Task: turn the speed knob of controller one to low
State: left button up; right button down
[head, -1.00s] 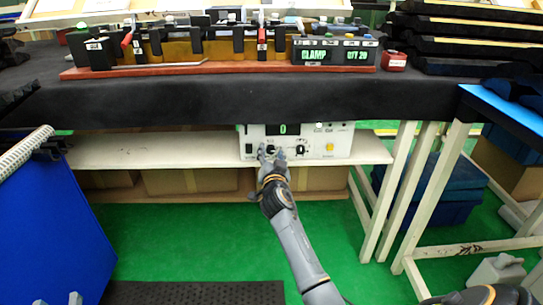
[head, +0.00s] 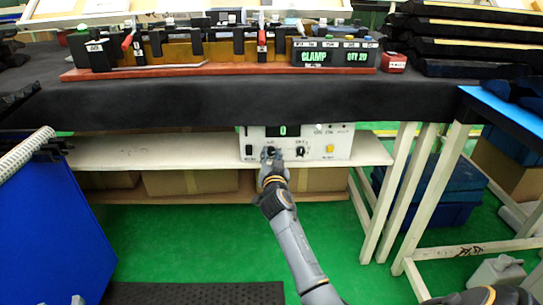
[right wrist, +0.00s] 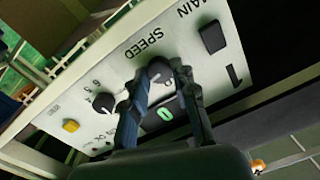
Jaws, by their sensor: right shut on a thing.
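The white controller (head: 313,150) sits on the shelf under the black-covered bench, its front panel facing me. Its display (head: 283,131) reads 0. In the right wrist view the panel shows upside down and tilted, with the figure 1 (right wrist: 234,76) and the word SPEED (right wrist: 143,42) printed on it. The black speed knob (right wrist: 158,67) is by that word. My right gripper (head: 271,158) is at the panel, its fingers (right wrist: 160,80) shut on the knob's sides. The fingers partly hide the knob and its scale marks, so I cannot read its pointer.
Another black knob (head: 301,151) and a yellow button (head: 330,148) are right of the speed knob; a black main switch (head: 249,150) is left of it. The bench edge (head: 200,103) overhangs the controller.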

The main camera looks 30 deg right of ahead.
jog(key=n, duration=0.5)
jog(key=shift+p, duration=0.4)
jog(key=n, duration=0.4)
jog(key=shift+a+p, duration=0.1)
jog(key=shift+p, duration=0.25)
jog(key=n, duration=0.3)
jog(key=shift+g+p, duration=0.3)
jog(key=shift+p, duration=0.05)
pick_arm(q)
jog(key=s+a+f+g+y, duration=0.1)
jog(key=s+f+g, duration=0.1)
jog(key=f+g, duration=0.2)
jog(key=s+a+f+g+y, duration=0.1)
jog(key=s+a+f+g, duration=0.1)
jog(key=f, duration=0.6)
jog(key=shift+s+a+f+g+y+p, duration=0.15)
jog(key=shift+s+g+y+p, duration=0.2)
jog(key=shift+s+g, duration=0.45)
pick_arm(e)
jog(key=shift+f+n, duration=0.15)
jog(key=shift+n, duration=1.75)
pick_arm(q)
jog(key=shift+w, duration=0.15)
pick_arm(e)
jog(key=c, duration=1.1)
grip_release()
jog(key=shift+o, duration=0.2)
jog(key=shift+a, duration=0.1)
